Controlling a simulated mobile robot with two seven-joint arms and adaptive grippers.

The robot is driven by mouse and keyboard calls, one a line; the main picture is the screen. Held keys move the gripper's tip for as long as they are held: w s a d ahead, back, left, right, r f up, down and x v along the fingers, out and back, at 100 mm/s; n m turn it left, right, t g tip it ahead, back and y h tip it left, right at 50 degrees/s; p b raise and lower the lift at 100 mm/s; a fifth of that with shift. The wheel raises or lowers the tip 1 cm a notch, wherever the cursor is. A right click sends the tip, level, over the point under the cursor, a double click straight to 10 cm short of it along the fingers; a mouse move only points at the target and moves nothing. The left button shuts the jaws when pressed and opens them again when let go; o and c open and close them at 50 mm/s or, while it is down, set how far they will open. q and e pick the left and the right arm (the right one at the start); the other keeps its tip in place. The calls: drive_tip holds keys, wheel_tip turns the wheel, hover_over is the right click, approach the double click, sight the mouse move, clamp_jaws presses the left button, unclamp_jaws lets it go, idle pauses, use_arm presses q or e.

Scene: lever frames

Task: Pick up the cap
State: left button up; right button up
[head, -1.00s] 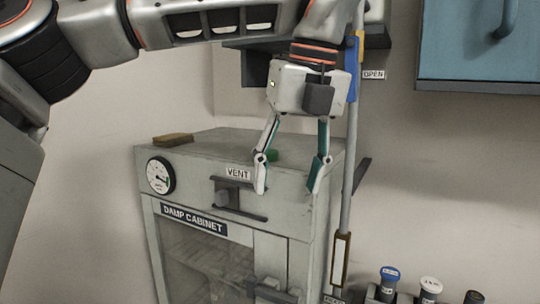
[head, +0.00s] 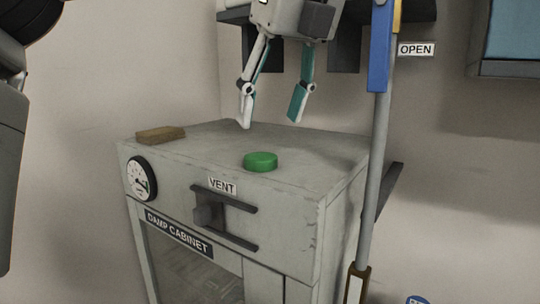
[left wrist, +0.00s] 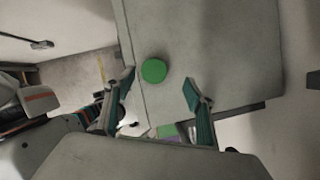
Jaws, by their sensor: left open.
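The cap is a round green disc (head: 260,161) lying flat on top of the grey damp cabinet (head: 290,191), near its front edge. It also shows in the left wrist view (left wrist: 154,70), ahead of the fingers and between their lines. My left gripper (head: 271,121) is open and empty above the cabinet top; in the head view its fingertips appear above the cap, apart from it. In the left wrist view the two fingers (left wrist: 158,98) stand wide apart with nothing between the tips. My right gripper is not in view.
A vertical pole (head: 375,160) with a blue sleeve stands by the cabinet's right side, near an OPEN label (head: 416,49). A dark shelf (head: 345,15) is on the wall behind. The cabinet top around the cap is clear.

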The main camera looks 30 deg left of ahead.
sight(261, 156)
use_arm(q)
drive_tip(key=shift+s+a+f, duration=0.3)
drive_tip(key=shift+s+f, duration=0.1)
drive_tip(key=shift+f, duration=0.35)
drive_tip(key=x, duration=0.4)
drive_tip(key=shift+s+d+f, duration=0.1)
drive_tip(key=shift+d+f, duration=0.2)
drive_tip(key=shift+f, duration=0.1)
drive_tip(key=shift+a+f, duration=0.2)
drive_tip(key=shift+f, duration=0.1)
drive_tip(key=shift+d, duration=0.1)
drive_tip(key=c, duration=0.9)
